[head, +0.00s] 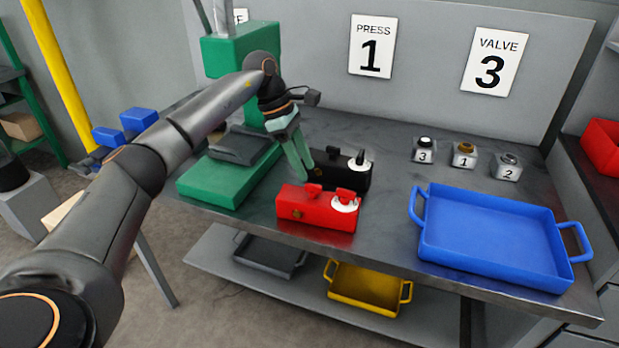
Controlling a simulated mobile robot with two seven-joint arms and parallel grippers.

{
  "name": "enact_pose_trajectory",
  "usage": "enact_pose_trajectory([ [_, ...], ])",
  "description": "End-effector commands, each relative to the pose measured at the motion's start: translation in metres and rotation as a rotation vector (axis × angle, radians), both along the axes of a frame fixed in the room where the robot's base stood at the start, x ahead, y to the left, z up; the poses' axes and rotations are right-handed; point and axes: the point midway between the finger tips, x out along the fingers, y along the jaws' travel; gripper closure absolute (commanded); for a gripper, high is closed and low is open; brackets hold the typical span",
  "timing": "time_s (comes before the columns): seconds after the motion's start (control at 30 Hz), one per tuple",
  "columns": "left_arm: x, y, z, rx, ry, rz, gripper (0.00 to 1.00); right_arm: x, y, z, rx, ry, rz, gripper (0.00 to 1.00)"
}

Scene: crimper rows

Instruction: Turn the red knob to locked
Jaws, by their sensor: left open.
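A red box (315,211) stands near the front edge of the grey workbench. A red knob (345,194) sits on a white dial (344,206) at the right end of its top. The dial's markings are too small to read. My left gripper (303,171) reaches in from the left, fingers pointing down, above and behind the left part of the red box. It is open, with nothing seen between its fingers. It is left of the red knob and looks apart from it. My right gripper is out of view.
A black box (345,170) with its own dark knob stands just behind the red box. A green press (225,178) is to the left. A blue tray (490,236) and several small numbered blocks are to the right. Bare bench lies between the red box and tray.

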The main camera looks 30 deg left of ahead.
Motion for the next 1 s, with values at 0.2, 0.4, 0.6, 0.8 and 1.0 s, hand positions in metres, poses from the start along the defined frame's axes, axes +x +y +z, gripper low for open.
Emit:
enact_pose_trajectory([
  [0.2, -0.005, 0.018, 0.046, -0.001, -0.004, 0.002, 0.55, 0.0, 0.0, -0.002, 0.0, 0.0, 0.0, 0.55],
  [0.4, -0.008, 0.027, 0.069, -0.001, -0.001, 0.0, 0.55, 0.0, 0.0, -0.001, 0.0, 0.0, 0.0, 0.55],
  [0.6, -0.009, 0.029, 0.074, 0.0, 0.001, -0.001, 0.55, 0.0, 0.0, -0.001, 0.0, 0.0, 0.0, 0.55],
  [0.8, -0.009, 0.029, 0.074, 0.0, 0.001, -0.001, 0.55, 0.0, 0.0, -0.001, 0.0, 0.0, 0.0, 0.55],
  [1.0, -0.009, 0.029, 0.074, 0.0, 0.001, -0.001, 0.55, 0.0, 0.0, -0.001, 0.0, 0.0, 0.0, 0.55],
])
